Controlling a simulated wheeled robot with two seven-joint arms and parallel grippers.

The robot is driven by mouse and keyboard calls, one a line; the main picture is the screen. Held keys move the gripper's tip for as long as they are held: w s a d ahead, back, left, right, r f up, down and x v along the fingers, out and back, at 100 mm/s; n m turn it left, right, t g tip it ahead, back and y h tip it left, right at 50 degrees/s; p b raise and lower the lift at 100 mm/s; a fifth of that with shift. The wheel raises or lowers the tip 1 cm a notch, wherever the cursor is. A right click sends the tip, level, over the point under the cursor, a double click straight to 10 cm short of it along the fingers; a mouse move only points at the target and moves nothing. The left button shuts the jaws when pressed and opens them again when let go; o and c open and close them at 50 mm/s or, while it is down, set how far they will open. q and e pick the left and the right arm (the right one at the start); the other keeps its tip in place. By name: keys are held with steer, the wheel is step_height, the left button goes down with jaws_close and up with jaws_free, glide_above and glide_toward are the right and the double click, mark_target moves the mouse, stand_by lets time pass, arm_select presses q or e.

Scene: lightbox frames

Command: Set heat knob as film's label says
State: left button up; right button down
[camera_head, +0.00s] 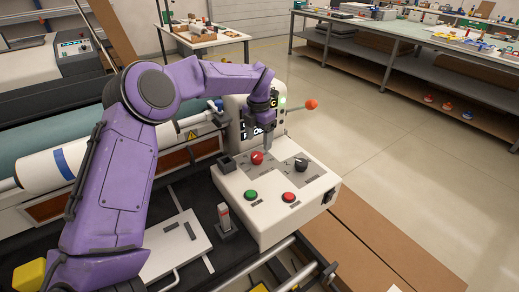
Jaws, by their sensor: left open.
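A white control box (270,208) stands on the machine's near right side. On its top are a red knob (257,157), a black knob (301,163), a green button (250,196) and a red button (288,197). I cannot tell which knob sets heat, and the scale marks are too small to read. My left gripper (267,145) is open, pointing down just above and beside the red knob. I cannot tell if it touches. A white film roll (40,170) with a blue stripe lies at the left, partly behind my arm. No readable label shows on it. My right gripper is not in view.
A display panel behind my left gripper is partly hidden. An orange-red ball (311,104) on a rod sticks out right of it. A black switch (328,196) sits on the box's right side. A white plate (172,246) lies nearer. Open floor (400,160) lies to the right.

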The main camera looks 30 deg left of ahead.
mark_target(257, 154)
arm_select(q)
steer(key=f, duration=0.2)
steer(key=f+p, duration=0.1)
steer(key=f, duration=0.4)
steer(key=shift+a, duration=0.3)
steer(key=shift+d+r, duration=0.15)
steer(key=shift+s, duration=0.1)
steer(key=shift+c, duration=0.6)
steer(key=c, duration=0.9)
steer(key=shift+c, duration=0.2)
